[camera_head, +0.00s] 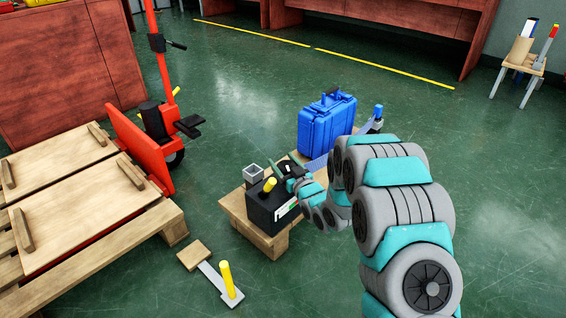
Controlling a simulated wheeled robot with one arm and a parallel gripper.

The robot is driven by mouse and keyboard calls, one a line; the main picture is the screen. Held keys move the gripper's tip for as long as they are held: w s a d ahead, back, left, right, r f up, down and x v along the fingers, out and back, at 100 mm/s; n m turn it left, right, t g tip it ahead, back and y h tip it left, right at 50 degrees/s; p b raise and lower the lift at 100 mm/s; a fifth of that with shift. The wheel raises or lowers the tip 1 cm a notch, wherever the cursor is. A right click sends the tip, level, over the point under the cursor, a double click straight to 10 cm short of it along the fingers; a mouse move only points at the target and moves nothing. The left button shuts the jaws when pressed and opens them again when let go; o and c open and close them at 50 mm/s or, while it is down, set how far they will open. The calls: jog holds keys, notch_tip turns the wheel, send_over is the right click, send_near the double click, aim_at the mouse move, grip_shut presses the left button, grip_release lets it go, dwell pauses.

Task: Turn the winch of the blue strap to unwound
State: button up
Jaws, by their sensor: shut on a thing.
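A blue-grey strap (317,163) lies behind my forearm, beside the blue case. A blue knob (378,112) stands upright at the far right end of the strap, on a small grey fitting (376,125) that looks like its winch. My gripper (283,171) is away from that knob, at the back right of a black box (266,211). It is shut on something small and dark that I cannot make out. My arm hides part of the strap.
The black box, with a yellow knob (270,184), and a grey open cup (254,173) stand on a small wooden pallet (275,244). A blue case (327,125) is behind. A yellow-handled fitting (227,280) lies in front.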

jog(key=shift+c, duration=0.7)
jog(key=shift+r+n+y+p, duration=0.1)
jog(key=shift+n+y+p, duration=0.2)
jog(key=shift+y+p, duration=0.1)
